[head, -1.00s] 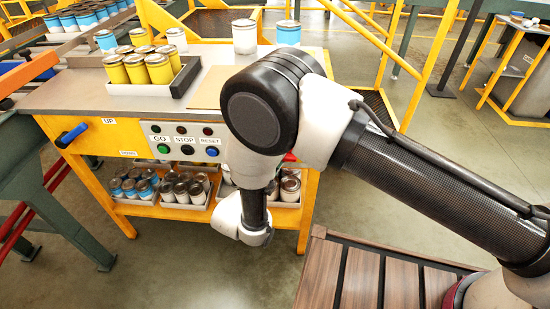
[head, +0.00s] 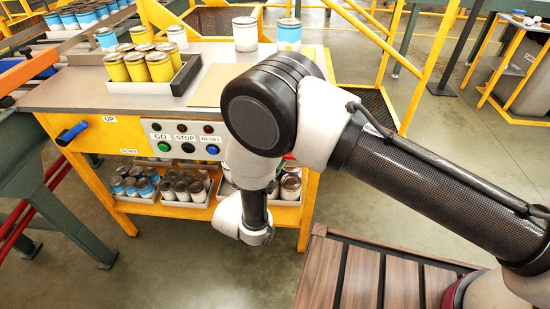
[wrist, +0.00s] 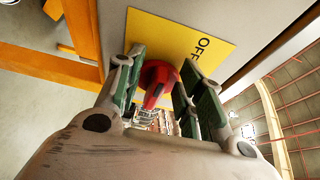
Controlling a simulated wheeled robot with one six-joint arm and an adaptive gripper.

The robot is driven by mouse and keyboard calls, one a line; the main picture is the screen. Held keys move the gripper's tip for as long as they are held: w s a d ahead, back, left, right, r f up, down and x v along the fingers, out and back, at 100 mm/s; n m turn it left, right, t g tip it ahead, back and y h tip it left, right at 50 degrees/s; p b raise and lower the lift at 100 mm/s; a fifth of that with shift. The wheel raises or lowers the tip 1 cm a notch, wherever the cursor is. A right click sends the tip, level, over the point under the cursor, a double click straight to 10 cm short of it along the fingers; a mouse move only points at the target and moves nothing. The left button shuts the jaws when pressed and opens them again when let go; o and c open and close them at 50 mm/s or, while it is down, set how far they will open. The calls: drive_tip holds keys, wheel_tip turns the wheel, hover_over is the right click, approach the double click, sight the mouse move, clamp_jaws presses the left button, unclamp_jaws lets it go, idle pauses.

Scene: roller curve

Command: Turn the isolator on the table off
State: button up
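The isolator is a red rotary knob (wrist: 158,82) on a yellow plate (wrist: 206,32) in the wrist view. The word OFF shows on the plate to the right of the knob. My gripper (wrist: 160,88) has its two fingers on either side of the knob, with a gap visible between them and its narrow grip. The knob's grip points down and slightly left in the picture. In the head view the isolator and my gripper's fingers are hidden behind my arm.
The table (head: 85,92) carries a tray of yellow cans (head: 160,68) and loose cans. Its front has a GO, STOP, RESET panel (head: 185,140) and a blue-handled lever (head: 72,133). More cans stand on the shelf below. Open floor lies in front.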

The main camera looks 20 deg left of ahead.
drive_tip(key=s+a, duration=0.1)
drive_tip(key=s, duration=1)
drive_tip(key=shift+s+a, duration=0.4)
